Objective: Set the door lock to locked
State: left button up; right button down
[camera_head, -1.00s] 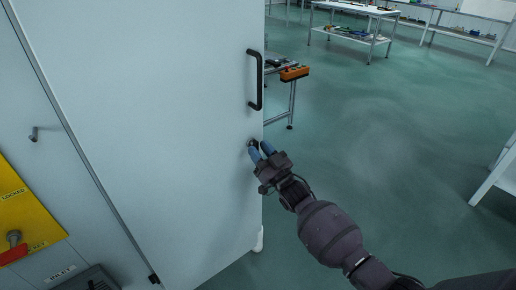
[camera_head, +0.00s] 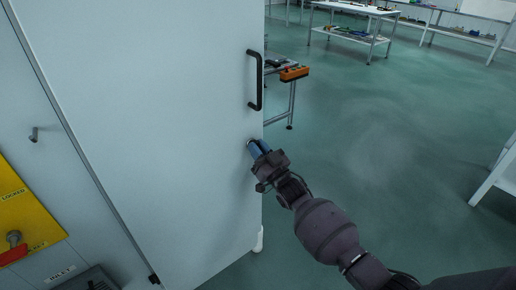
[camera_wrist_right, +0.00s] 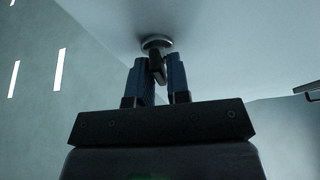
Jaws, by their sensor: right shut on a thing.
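The door lock (camera_wrist_right: 157,43) is a small round metal piece with a dark knob, set in the pale cabinet door (camera_head: 180,110) below its black handle. In the right wrist view the knob (camera_wrist_right: 157,66) sits between the two blue fingers. My right gripper (camera_head: 256,148) reaches the door near its right edge and is shut on the lock knob. In the head view the fingers cover the lock, so its setting cannot be read there. My left gripper is not in view.
The black door handle (camera_head: 256,80) stands out above my right gripper. A yellow panel (camera_head: 24,212) with a red-handled switch (camera_head: 14,250) is at the left. A workbench with an orange item (camera_head: 294,73) stands behind the door. The floor at the right is open.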

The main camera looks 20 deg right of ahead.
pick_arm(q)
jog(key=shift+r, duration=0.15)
pick_arm(e)
jog(key=shift+m, duration=0.4)
pick_arm(q)
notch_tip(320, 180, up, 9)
jog(key=p, duration=0.8)
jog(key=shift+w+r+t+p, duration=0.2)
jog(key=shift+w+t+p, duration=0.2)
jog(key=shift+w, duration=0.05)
pick_arm(e)
jog(key=shift+m+g+h, duration=0.55)
jog(key=shift+m+h, duration=0.85)
jog(key=shift+m, duration=2.15)
jog(key=shift+m+g+h, duration=0.6)
jog(key=shift+m+h, duration=0.8)
jog(key=shift+m, duration=2.1)
jog(key=shift+m+g+h, duration=0.55)
jog(key=shift+m+h, duration=0.85)
jog(key=shift+m, duration=2.15)
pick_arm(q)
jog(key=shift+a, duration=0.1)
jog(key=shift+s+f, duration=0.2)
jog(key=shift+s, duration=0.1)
pick_arm(e)
jog(key=c, duration=1.2)
grip_release()
jog(key=shift+c, duration=0.2)
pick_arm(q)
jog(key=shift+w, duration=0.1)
